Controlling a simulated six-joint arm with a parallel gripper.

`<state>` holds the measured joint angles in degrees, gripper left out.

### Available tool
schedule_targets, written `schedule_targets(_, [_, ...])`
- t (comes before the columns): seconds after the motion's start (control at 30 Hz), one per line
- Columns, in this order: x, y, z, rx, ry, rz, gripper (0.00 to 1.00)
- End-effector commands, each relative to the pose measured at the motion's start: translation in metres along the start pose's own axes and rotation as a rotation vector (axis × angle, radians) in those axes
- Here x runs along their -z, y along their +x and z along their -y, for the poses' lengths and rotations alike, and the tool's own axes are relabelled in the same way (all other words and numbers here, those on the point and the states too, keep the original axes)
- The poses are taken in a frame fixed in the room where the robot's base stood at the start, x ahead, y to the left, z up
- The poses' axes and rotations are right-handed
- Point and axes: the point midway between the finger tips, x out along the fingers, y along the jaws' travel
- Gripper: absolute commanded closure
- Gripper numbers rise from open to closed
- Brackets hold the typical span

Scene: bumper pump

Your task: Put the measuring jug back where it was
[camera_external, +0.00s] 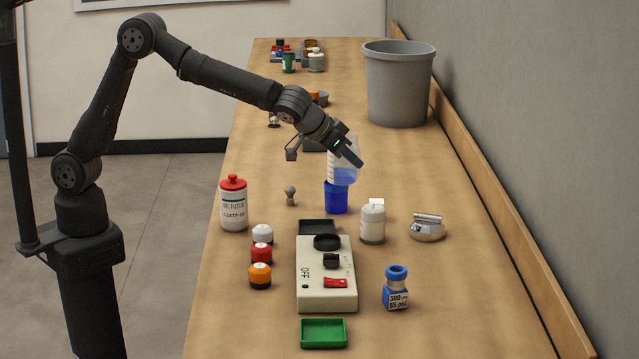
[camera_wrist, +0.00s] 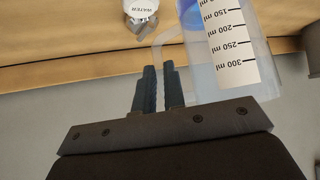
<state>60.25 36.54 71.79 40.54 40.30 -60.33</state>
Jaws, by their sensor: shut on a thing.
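The measuring jug (camera_external: 343,160) is clear, with a blue liquid low in it. It is in the air over the bench, slightly tilted, just above or behind a blue cup (camera_external: 336,198); I cannot tell if they touch. My gripper (camera_external: 349,153) is at the jug's upper part. In the wrist view the jug (camera_wrist: 225,55) with its millilitre scale is at the right. There the two fingers (camera_wrist: 159,88) of my gripper are close together on its handle (camera_wrist: 163,45). The handle between the fingertips is partly hidden.
A grey bin (camera_external: 398,85) stands behind. A white bottle (camera_external: 373,222) and a silver object (camera_external: 427,228) are right of the cup. Bare bench lies along the right.

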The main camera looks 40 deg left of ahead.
Motion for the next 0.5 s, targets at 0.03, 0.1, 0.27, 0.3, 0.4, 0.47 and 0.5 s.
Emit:
schedule_targets(0.03, [0.006, -0.006, 0.0, -0.002, -0.002, -0.002, 1.0])
schedule_targets(0.1, [0.011, -0.011, 0.0, -0.001, -0.001, -0.002, 1.0])
schedule_targets(0.27, [0.023, -0.022, 0.0, -0.002, -0.002, -0.002, 1.0])
schedule_targets(0.3, [0.025, -0.025, 0.0, -0.002, -0.002, -0.002, 1.0])
schedule_targets(0.4, [0.022, -0.024, -0.011, -0.024, 0.022, -0.001, 1.0])
schedule_targets(0.47, [0.021, -0.024, -0.017, -0.036, 0.034, 0.0, 1.0])
schedule_targets(0.5, [0.021, -0.024, -0.021, -0.045, 0.044, 0.0, 1.0])
